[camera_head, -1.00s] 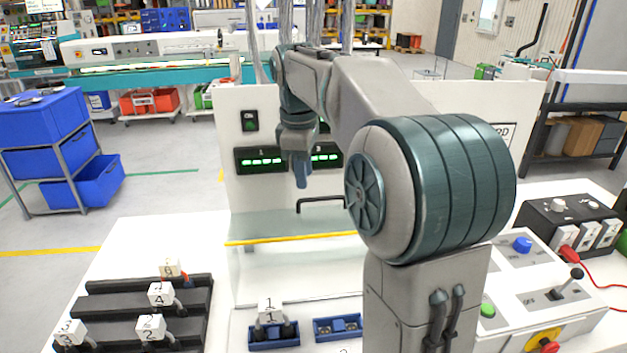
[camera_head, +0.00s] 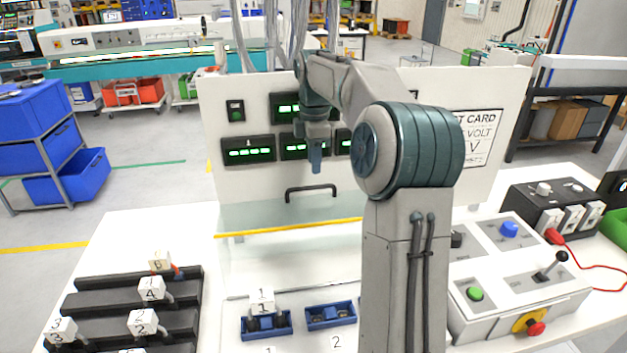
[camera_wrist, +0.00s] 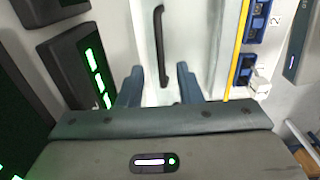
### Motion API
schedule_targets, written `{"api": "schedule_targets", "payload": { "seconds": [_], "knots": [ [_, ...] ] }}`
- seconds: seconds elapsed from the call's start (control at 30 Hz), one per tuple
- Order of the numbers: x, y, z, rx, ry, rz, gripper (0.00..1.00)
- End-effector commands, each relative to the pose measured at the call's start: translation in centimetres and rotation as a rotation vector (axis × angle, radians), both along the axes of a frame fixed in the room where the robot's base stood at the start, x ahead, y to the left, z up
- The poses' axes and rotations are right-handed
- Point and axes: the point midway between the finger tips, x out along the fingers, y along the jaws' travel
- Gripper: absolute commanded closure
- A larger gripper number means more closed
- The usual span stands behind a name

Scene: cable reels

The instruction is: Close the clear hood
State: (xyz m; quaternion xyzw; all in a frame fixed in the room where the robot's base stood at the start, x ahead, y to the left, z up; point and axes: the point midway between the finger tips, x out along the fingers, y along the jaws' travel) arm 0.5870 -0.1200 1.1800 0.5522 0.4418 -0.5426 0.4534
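The clear hood (camera_head: 255,217) is a see-through panel with a yellow strip (camera_head: 290,228) along its lower front edge, standing before the white back panel above the blue sockets. Its black bar handle (camera_head: 310,188) is near its upper part. The handle (camera_wrist: 160,45) and yellow strip (camera_wrist: 237,45) also show in the wrist view. My gripper (camera_head: 316,165) points down just above the handle in the head view. In the wrist view my gripper (camera_wrist: 158,82) is open and empty, its fingers spread either side of the handle's line. I cannot tell whether the fingertips touch the handle.
Green-lit displays (camera_head: 248,150) are on the back panel behind my gripper. Blue sockets (camera_head: 331,315) sit below the hood, one with a white block (camera_head: 262,301). A black rack (camera_head: 130,310) with numbered blocks stands left. A control box (camera_head: 520,280) stands right.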

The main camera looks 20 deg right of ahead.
Motion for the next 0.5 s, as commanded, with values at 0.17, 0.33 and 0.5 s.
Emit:
{"api": "schedule_targets", "payload": {
  "seconds": [0.17,0.33,0.5],
  "knots": [
    [0.0,0.0,-3.5,0.001,0.003,0.000,0.68],
    [0.1,0.0,-5.3,-0.001,0.001,0.001,0.68],
    [0.1,0.0,-5.9,0.000,0.000,0.000,0.68]
  ]
}}
